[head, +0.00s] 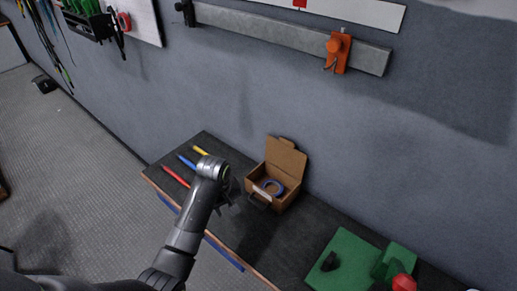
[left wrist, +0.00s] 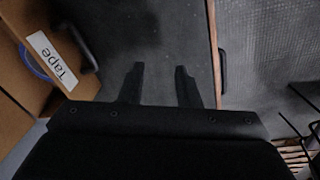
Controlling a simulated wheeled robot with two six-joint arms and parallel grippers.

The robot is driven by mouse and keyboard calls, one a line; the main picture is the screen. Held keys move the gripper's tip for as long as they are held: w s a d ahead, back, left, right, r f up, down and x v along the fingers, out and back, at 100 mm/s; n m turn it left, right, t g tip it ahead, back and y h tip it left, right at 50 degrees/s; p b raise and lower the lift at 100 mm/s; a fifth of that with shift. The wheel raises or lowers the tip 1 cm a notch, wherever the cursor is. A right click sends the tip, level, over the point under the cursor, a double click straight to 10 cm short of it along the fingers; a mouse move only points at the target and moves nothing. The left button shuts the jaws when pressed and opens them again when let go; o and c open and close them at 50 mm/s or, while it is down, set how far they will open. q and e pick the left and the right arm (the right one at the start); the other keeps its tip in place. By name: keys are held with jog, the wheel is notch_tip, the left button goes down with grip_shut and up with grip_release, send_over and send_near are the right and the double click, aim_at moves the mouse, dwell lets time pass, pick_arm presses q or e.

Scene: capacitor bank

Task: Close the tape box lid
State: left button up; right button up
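The cardboard tape box (head: 268,196) sits on the dark bench against the wall. Its lid (head: 285,158) stands up and open at the back. A blue roll of tape (head: 272,187) lies inside. In the left wrist view the box's front with its white "Tape" label (left wrist: 53,58) is at the upper left, with a dark handle beside it. My left gripper (head: 230,196) is just left of the box, over the bench. In the left wrist view its two fingers (left wrist: 160,84) are apart with nothing between them. My right gripper is in neither view.
Red, blue and yellow tools (head: 187,161) lie at the bench's left end, behind my left wrist. A green fixture (head: 345,257) with a red knob stands at the right. A rail with an orange clamp (head: 338,52) hangs on the wall above. The bench's front edge is close.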

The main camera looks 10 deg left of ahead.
pick_arm(q)
jog(key=w+d+r+n, duration=0.2)
jog(key=w+d+r, duration=0.1)
jog(key=w+r, duration=0.2)
jog(key=w+d+r+n+g, duration=0.1)
jog(key=w+d+r, duration=0.3)
jog(key=r, duration=0.6)
jog(key=shift+w+d+n+p, duration=0.3)
jog(key=shift+w+n, duration=0.3)
jog(key=shift+w, duration=0.5)
